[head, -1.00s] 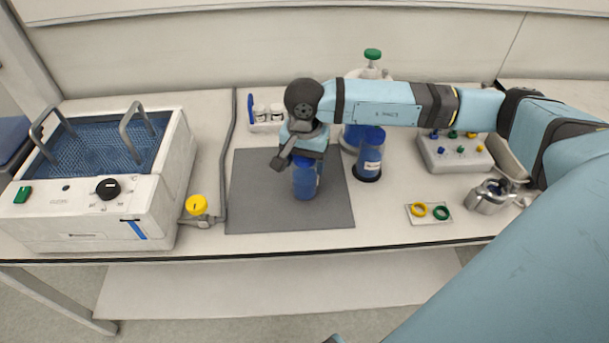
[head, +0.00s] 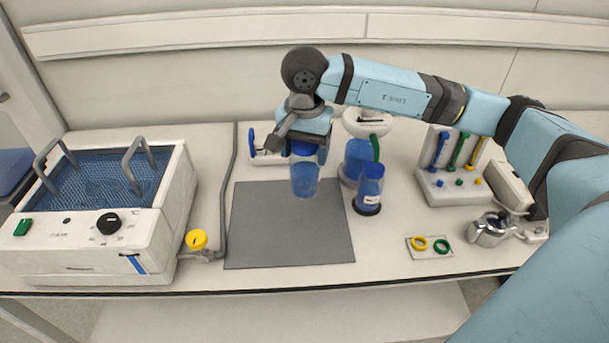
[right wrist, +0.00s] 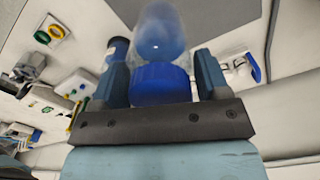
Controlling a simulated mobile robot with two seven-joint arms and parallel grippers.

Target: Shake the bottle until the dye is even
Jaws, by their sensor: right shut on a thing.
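My right gripper (head: 303,148) is shut on a blue-capped bottle (head: 305,181) and holds it, roughly upright, above the back part of the grey mat (head: 290,235). The liquid in the bottle looks light, translucent blue; how even the colour is cannot be told. In the right wrist view the blue cap (right wrist: 160,85) sits between the two fingers (right wrist: 160,80), with the clear-blue body (right wrist: 160,35) beyond it. My left gripper is not in view.
A second blue-capped bottle (head: 369,190) stands on a dark round base right of the mat, near a larger blue-filled vessel (head: 357,160). A bath (head: 150,235) stands left, beside a yellow-knobbed valve (head: 196,240). A ring plate (head: 428,247) and metal clamp (head: 490,229) are right.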

